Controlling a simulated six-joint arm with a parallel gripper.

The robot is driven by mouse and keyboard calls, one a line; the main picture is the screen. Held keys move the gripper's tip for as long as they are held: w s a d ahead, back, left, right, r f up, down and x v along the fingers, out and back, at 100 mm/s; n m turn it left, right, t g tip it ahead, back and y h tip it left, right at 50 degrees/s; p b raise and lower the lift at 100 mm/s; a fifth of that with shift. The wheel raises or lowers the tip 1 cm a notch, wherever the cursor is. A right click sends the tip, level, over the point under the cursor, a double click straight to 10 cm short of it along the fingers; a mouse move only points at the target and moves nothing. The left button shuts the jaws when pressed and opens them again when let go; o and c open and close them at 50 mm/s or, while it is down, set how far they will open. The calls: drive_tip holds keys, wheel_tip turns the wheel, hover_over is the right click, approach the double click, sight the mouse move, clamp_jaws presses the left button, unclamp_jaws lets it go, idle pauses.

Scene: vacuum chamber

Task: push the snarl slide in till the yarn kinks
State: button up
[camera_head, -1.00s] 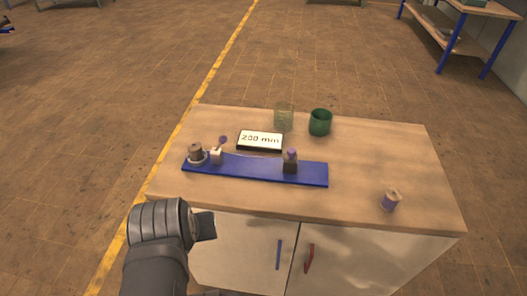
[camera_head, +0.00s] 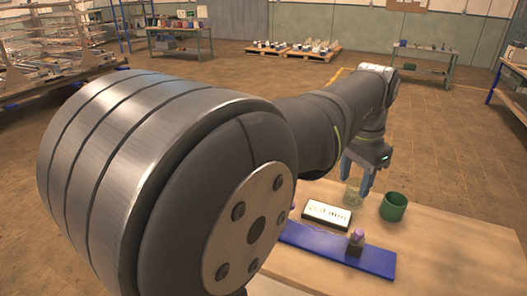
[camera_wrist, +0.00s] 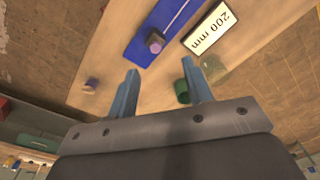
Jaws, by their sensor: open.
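The blue rail (camera_head: 375,261) lies on the wooden bench. A dark block with a purple knob (camera_head: 356,242), apparently the snarl slide, stands upright on it; its knob also shows in the wrist view (camera_wrist: 155,42). In the head view my arm hides the rail's left end, and no yarn can be made out. My gripper (camera_head: 358,181) is open and empty, above the back of the bench near the clear glass (camera_head: 351,197). In the wrist view its fingers (camera_wrist: 160,66) point towards the bench, with nothing between them.
A sign reading 200 mm (camera_head: 326,215) lies behind the rail. A green cup (camera_head: 394,207) stands right of the glass. A small spool (camera_wrist: 91,85) stands apart from the rail in the wrist view. The bench right of the rail is largely clear.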

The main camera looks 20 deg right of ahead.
drive_tip(key=m, duration=0.2)
hover_over(359, 232)
drive_tip(key=shift+y, duration=0.3)
wheel_tip(359, 232, down, 17)
drive_tip(key=shift+d+f, duration=0.1)
clamp_jaws()
